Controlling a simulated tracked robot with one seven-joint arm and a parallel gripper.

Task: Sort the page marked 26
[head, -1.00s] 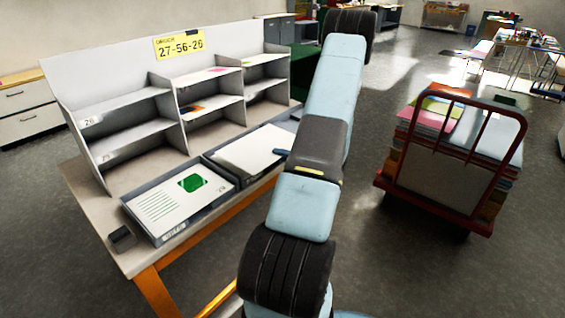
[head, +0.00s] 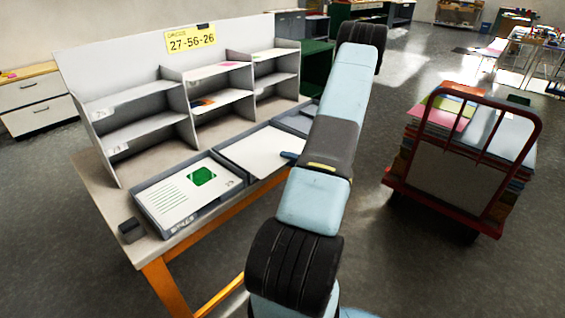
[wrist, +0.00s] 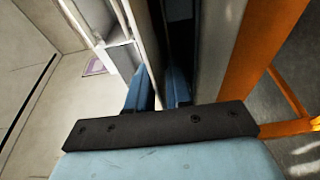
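A white page (head: 180,196) with green lines and a green blob lies in the left tray on the table; the small mark at its corner is too small to read surely. A blank white sheet (head: 258,150) lies in the middle tray. My gripper (head: 290,155) is mostly hidden behind my arm; a blue fingertip shows at the middle tray's right side. In the wrist view, my gripper's two blue fingers (wrist: 158,92) stand slightly apart beside grey edges, with no page clearly held between them. The shelf unit (head: 190,128) has several compartments; its left labels are hard to read.
A yellow sign (head: 190,39) on the backboard reads 27-56-26. A third tray (head: 296,122) is partly hidden by my arm. A small dark block (head: 131,231) sits at the table's front left corner. A red cart (head: 463,165) loaded with papers stands right, with floor between.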

